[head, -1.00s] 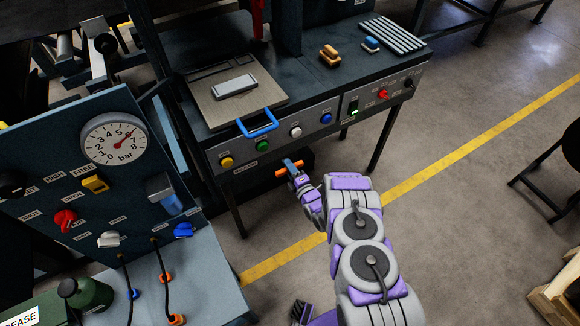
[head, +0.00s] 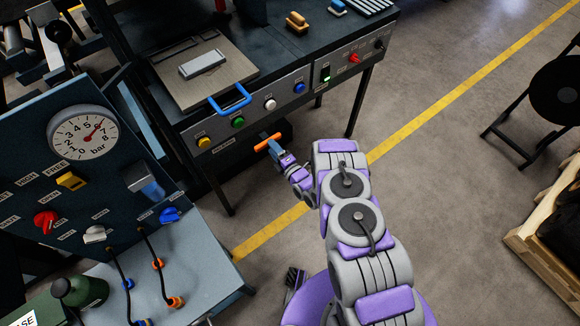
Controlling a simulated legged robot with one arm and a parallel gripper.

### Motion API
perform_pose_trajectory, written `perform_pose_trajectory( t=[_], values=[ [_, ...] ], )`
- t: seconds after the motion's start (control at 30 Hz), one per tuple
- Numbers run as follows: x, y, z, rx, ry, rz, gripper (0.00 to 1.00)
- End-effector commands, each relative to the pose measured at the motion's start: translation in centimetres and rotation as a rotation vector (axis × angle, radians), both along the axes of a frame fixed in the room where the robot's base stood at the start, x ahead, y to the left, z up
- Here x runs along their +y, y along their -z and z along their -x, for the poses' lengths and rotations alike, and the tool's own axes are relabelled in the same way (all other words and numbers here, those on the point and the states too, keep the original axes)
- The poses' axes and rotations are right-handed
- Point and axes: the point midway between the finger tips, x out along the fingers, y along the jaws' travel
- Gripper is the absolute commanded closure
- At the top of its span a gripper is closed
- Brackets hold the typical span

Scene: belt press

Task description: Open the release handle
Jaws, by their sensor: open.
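An orange bar-shaped handle (head: 268,142), which I take for the release handle, sits low at the press front, below the button panel. A small label (head: 223,146) is to its left, too small to read surely. My gripper (head: 279,153) is open, just right of and nearer than the orange bar. Its jaws overlap the bar's right part in the picture; I cannot tell whether they touch it. A blue loop handle (head: 230,99) on the press plate's front edge is above and apart from my gripper.
The press panel has yellow, green, white (head: 270,104) and blue buttons above my gripper. A gauge panel (head: 84,133) with knobs and a grey bench (head: 190,262) stand at left.

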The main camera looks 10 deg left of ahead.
Motion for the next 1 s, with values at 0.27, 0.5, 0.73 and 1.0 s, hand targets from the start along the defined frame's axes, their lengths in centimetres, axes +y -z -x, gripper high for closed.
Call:
perform_pose_trajectory(
  t=[0.27,0.5,0.73,1.0],
  values=[
    [-4.9,-0.1,4.1,0.006,0.003,0.003,0.47],
    [-8.2,0.0,7.2,0.008,0.003,0.003,0.47],
    [-9.5,0.1,8.4,0.004,-0.001,0.005,0.47],
    [-9.6,0.2,8.5,0.002,-0.002,0.004,0.47]
  ],
)
